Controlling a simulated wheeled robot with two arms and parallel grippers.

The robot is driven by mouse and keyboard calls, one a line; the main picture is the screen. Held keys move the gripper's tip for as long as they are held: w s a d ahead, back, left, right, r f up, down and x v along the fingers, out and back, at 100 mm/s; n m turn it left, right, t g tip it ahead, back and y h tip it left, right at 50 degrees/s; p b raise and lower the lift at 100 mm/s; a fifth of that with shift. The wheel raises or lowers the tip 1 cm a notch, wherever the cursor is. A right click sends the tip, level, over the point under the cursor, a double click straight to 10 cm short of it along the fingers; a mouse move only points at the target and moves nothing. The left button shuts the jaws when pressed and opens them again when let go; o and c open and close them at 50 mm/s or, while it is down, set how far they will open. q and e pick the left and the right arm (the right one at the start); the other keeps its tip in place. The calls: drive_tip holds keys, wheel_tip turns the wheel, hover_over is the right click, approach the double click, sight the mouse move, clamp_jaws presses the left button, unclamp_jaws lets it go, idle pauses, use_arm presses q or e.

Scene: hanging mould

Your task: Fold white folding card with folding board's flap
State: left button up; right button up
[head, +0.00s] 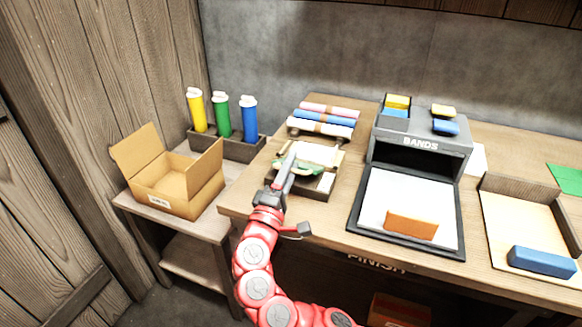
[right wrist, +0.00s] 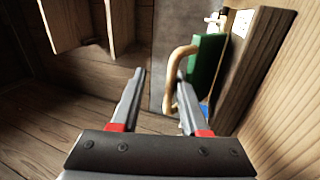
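The folding board (head: 325,184) lies on the table's left part, with a white card (head: 318,152) on it. Its green flap, with a tan curved handle, is partly hidden behind my gripper. My right gripper (head: 289,163) reaches over the board's left side. In the right wrist view the gripper (right wrist: 160,75) is open, its two fingers apart. The tan handle (right wrist: 181,62) shows beside and partly behind the right finger, and the green flap (right wrist: 205,62) is to its right. I cannot tell whether a finger touches the handle. My left gripper is not in view.
Rolled bundles (head: 325,120) lie just behind the board. A cardboard box (head: 178,190) and coloured bottles (head: 220,115) are left.

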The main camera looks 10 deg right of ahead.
drive_tip(key=shift+a, duration=0.1)
drive_tip(key=v, duration=1.7)
drive_tip(key=shift+s+b, duration=0.15)
drive_tip(key=shift+b, duration=0.15)
drive_tip(key=shift+f, duration=0.1)
